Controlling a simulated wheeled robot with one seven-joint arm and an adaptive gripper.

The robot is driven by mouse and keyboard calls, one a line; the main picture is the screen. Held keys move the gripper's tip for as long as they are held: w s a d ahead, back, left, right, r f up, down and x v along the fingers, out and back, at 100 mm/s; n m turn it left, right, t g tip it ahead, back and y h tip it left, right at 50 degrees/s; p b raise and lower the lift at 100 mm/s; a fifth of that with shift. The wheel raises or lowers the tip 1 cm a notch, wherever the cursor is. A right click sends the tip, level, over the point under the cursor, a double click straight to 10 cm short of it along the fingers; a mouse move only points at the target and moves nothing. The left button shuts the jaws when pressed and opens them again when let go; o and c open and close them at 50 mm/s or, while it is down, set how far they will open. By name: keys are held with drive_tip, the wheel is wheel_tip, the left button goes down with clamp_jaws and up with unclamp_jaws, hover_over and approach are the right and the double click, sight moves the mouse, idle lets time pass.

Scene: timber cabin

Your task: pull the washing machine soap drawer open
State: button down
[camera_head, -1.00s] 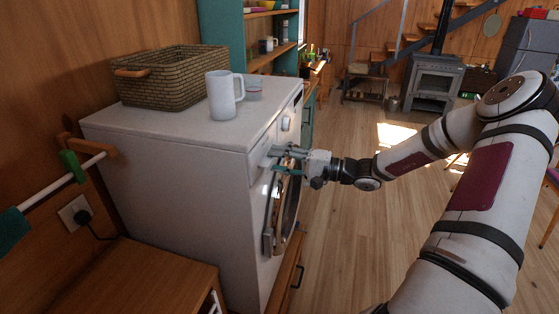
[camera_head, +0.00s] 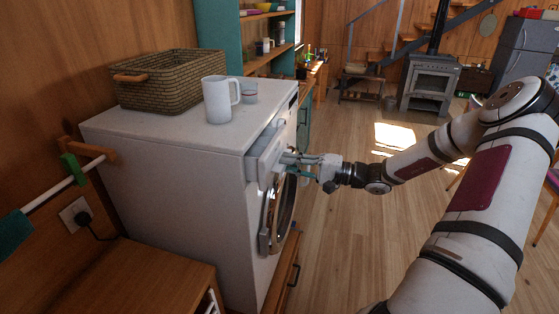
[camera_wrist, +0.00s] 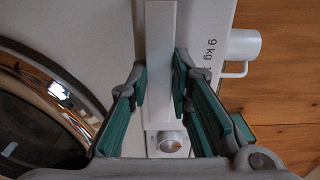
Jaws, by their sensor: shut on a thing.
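The white washing machine (camera_head: 175,175) stands against the wood wall, its front facing right. Its soap drawer (camera_head: 266,155) juts out from the upper front, partly pulled open. My gripper (camera_head: 290,160) is shut on the drawer front at its outer end. In the wrist view the white drawer front (camera_wrist: 160,60) runs between my gripper's teal fingers (camera_wrist: 160,88). The round door (camera_head: 278,212) sits below the drawer, and its glass shows at the left in the wrist view. The control knob (camera_wrist: 169,142) shows beyond the drawer. The drawer's inside is hidden.
A low wooden cabinet (camera_head: 145,280) is at the lower left. The wooden floor (camera_head: 345,235) right of the machine is clear.

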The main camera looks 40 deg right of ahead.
drive_tip(key=p+v, duration=0.3)
drive_tip(key=v, duration=0.9)
drive_tip(key=shift+s+f, duration=0.3)
drive_tip(key=shift+f, duration=0.05)
drive_tip(key=shift+d, duration=0.15)
drive_tip(key=c, duration=1.5)
unclamp_jaws()
drive_tip(key=shift+r, duration=0.1)
drive_tip(key=shift+d, duration=0.1)
drive_tip(key=v, duration=1.2)
